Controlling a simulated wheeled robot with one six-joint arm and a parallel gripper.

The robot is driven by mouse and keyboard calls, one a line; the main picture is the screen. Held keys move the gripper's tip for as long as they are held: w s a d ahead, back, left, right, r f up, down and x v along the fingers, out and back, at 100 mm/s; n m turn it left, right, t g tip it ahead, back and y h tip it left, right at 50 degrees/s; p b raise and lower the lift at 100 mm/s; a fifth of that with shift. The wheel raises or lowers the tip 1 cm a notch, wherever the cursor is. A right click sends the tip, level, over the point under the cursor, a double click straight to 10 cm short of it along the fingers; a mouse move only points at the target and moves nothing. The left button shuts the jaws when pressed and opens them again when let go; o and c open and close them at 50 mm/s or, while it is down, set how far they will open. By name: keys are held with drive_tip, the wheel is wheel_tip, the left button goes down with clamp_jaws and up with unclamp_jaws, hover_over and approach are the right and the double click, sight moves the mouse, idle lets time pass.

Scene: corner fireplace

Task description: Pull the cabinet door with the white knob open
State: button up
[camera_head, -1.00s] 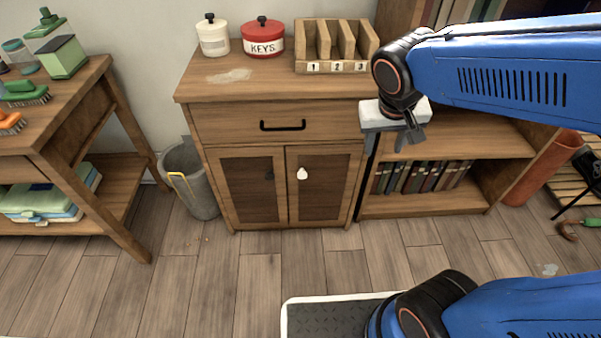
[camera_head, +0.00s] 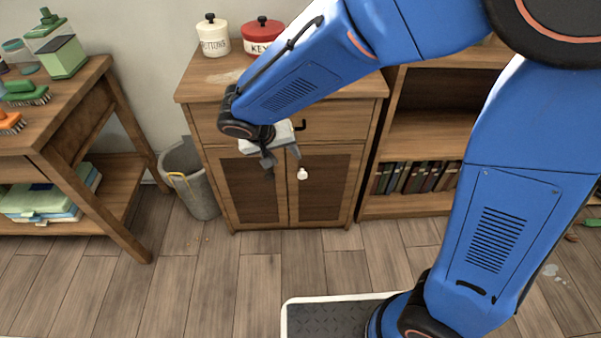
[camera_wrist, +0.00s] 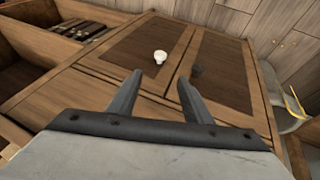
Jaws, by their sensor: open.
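The cabinet's right door (camera_head: 325,183) has a white knob (camera_head: 303,174) near its inner edge and looks shut. In the wrist view my two fingers (camera_wrist: 158,82) point towards the doors.
A drawer with a black handle (camera_head: 300,126) is above the doors, partly hidden by my arm. A grey bucket (camera_head: 190,180) stands left of the cabinet and a bookshelf (camera_head: 420,130) to its right. The wooden floor (camera_head: 240,275) before the doors is clear.

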sight(301, 173)
drive_tip(key=x, duration=1.7)
drive_tip(key=shift+w+f, duration=0.15)
drive_tip(key=shift+w, duration=0.05)
clamp_jaws()
